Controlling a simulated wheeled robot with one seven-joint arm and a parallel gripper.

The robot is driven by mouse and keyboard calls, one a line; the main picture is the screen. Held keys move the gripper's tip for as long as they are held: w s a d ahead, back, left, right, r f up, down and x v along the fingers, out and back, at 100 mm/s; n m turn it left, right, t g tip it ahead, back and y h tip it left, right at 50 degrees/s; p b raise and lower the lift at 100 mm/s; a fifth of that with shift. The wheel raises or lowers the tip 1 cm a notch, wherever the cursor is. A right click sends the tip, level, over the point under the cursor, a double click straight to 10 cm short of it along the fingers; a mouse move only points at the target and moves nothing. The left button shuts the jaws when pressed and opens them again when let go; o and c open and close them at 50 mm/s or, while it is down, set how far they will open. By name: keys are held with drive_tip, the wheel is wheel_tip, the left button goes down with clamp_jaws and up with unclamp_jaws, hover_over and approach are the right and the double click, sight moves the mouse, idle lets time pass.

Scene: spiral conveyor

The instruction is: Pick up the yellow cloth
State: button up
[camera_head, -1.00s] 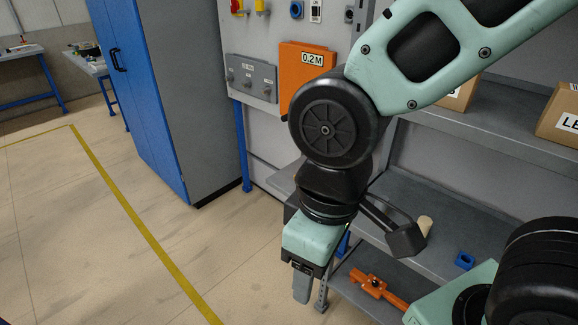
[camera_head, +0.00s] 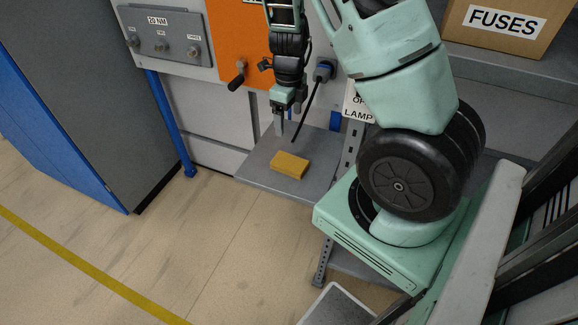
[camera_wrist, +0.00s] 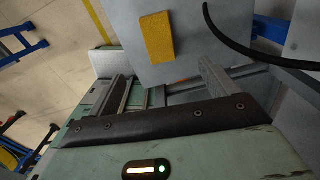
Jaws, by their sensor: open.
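The yellow cloth (camera_head: 289,165) looks like a flat folded block. It lies on a grey shelf (camera_head: 262,185) low in front of the panel. It also shows in the wrist view (camera_wrist: 157,37), at top centre beyond the fingers. My gripper (camera_head: 279,126) points down above the back left side of the cloth, apart from it. In the wrist view my gripper (camera_wrist: 165,82) has its two fingers spread with nothing between them. In the head view the fingers overlap and look narrow.
An orange panel (camera_head: 238,45) stands behind. A blue-sided cabinet (camera_head: 55,150) is at left. A FUSES box (camera_head: 500,25) sits on the upper right shelf. The floor at lower left is clear.

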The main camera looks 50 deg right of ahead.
drive_tip(key=b, duration=0.2)
hover_over(290, 161)
wheel_tip(290, 161, down, 12)
drive_tip(key=shift+w+r, duration=0.15)
drive_tip(key=shift+r, duration=0.1)
drive_tip(key=shift+f, duration=2.7)
drive_tip(key=shift+a, duration=0.1)
drive_tip(key=c, duration=1.1)
